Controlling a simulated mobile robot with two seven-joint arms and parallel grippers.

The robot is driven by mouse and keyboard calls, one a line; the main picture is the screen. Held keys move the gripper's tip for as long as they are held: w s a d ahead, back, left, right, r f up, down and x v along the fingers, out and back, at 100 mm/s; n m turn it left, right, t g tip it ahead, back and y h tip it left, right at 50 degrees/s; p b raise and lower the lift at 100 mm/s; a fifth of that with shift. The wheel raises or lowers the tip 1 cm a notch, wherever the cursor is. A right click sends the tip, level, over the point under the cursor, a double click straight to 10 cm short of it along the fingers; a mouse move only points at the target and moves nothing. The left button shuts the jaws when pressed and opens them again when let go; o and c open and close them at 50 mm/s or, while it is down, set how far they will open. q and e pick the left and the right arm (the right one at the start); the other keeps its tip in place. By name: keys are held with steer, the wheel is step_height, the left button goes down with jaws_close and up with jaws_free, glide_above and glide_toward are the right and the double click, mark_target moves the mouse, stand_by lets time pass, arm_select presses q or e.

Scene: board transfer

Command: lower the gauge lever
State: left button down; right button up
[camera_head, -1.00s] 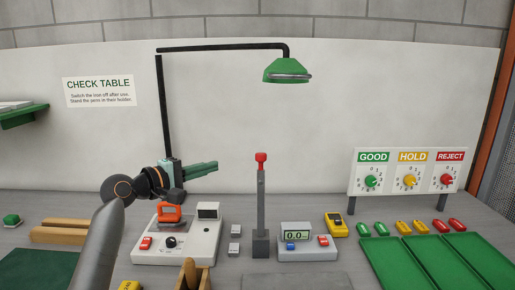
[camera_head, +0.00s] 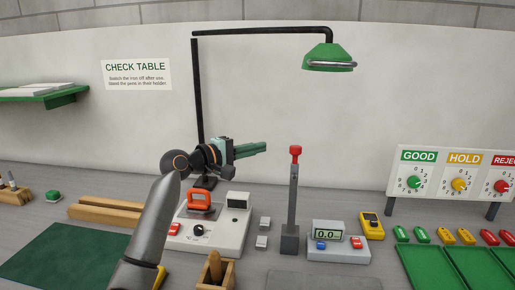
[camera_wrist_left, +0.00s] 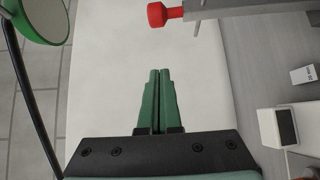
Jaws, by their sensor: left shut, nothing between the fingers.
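The gauge lever is a grey upright post with a red knob (camera_head: 295,151) on top. It stands upright on a dark grey base (camera_head: 290,238) on the bench. My left gripper (camera_head: 264,147) is shut and empty. In the head view its green fingertips are level with the red knob and a little to its left. In the left wrist view the shut fingers (camera_wrist_left: 158,74) point up the picture, and the red knob (camera_wrist_left: 157,15) shows beyond the tips, apart from them. My right gripper is not in view.
A gauge box with a display (camera_head: 327,233) stands right of the lever base. A white device with an orange part (camera_head: 230,230) is to the left. A yellow meter (camera_head: 371,225) and green trays (camera_head: 425,265) lie right. A green lamp (camera_head: 329,58) hangs above.

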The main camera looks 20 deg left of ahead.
arm_select(q)
steer(key=w+d+p, duration=0.2)
steer(key=w+d, duration=0.1)
steer(key=d, duration=0.3)
steer(key=shift+w, duration=0.2)
stand_by(0.4)
steer(key=shift+s+f, duration=0.1)
steer(key=shift+f, duration=0.05)
